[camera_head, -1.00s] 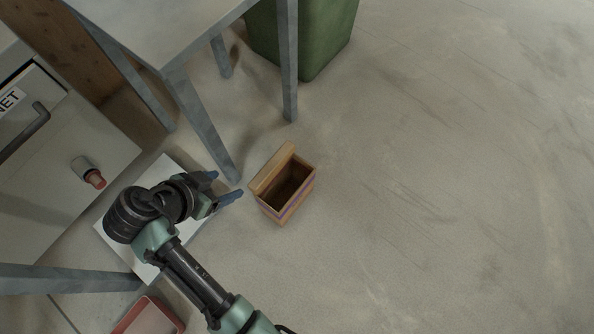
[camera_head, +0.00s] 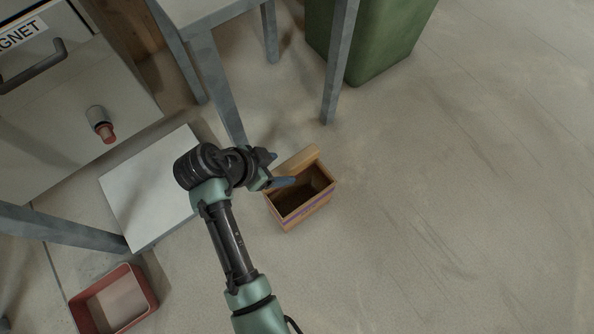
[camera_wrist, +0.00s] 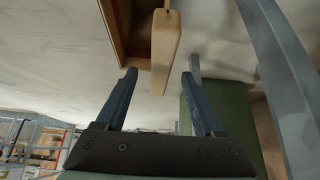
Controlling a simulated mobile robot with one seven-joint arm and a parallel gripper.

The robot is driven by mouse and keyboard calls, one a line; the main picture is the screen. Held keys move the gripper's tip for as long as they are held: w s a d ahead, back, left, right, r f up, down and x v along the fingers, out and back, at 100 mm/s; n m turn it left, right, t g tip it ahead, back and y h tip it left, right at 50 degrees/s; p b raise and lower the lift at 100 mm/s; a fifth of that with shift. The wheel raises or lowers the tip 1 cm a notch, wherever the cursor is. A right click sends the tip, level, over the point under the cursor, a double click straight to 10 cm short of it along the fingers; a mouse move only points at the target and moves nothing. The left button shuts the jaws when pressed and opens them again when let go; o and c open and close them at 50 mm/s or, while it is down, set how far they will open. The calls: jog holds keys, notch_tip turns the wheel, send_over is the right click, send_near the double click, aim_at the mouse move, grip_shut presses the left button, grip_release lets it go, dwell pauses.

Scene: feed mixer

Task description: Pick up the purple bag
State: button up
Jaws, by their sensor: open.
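The bag looks like a tan open-topped box with a purple band (camera_head: 309,207) around its side. It stands upright on the floor, with a raised tan flap at its back edge. My gripper (camera_head: 282,169) is open at the bag's upper left, with one finger overlapping the opening in the head view. In the wrist view, the tan flap (camera_wrist: 166,50) appears between the two open fingers (camera_wrist: 159,76), and the brown inside of the bag (camera_wrist: 132,28) is to the left. I cannot tell whether either finger touches it.
A grey metal table leg (camera_head: 340,62) and a green bin (camera_head: 372,40) stand behind the bag. A white block (camera_head: 150,190) and a red tray (camera_head: 146,285) lie to the left. The floor to the right is clear.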

aim_at(287, 167)
jog(key=b+x, duration=0.4)
jog(key=x, duration=0.1)
jog(key=shift+w+d+b, duration=0.1)
jog(key=shift+w+b, duration=0.05)
jog(key=shift+b, duration=0.15)
jog(key=shift+r, duration=0.15)
grip_shut()
